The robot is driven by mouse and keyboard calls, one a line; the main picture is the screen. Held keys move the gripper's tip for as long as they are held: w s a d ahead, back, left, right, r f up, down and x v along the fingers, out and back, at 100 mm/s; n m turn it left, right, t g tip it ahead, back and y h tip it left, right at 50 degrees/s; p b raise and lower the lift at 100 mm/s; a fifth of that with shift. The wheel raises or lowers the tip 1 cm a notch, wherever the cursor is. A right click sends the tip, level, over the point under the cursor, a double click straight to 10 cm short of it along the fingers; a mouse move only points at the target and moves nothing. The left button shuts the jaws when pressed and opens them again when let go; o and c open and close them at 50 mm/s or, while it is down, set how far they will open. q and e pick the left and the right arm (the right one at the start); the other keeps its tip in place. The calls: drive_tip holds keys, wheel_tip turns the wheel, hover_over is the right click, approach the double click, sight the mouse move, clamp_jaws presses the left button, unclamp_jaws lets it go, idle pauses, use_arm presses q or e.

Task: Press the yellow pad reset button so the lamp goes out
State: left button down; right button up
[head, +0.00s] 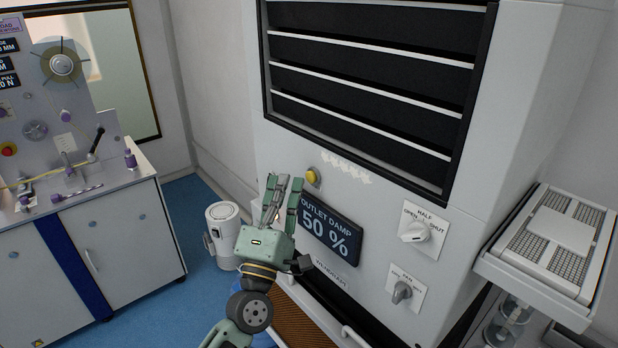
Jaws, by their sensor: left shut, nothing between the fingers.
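A small round yellow button (313,177) sits on the white front panel of the tall cabinet, just above the dark display. I take it for the pad reset button. My left gripper (284,183), green and grey, is shut and empty. Its fingers point up, and its tips lie just left of the button in the head view. A gap shows between the tips and the button in the picture; the depth between them is hard to judge. I cannot make out a separate lamp or whether one is lit. My right gripper is not in view.
The display (331,232) reads "OUTLET DAMP 50 %". Two rotary knobs, an upper one (413,233) and a lower one (401,291), stick out to its right. A dark slatted vent (370,75) is above. A white bin (222,222) stands behind my left arm.

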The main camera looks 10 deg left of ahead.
use_arm(q)
drive_tip(key=shift+w, duration=0.1)
drive_tip(key=shift+w+d, duration=0.25)
drive_tip(key=shift+w+d, duration=0.3)
drive_tip(key=shift+w, duration=0.05)
idle(1.0)
drive_tip(key=shift+s+a, duration=0.55)
drive_tip(key=shift+s, duration=0.15)
drive_tip(key=s+a, duration=0.1)
drive_tip(key=s, duration=0.1)
drive_tip(key=s+a, duration=0.2)
idle(0.6)
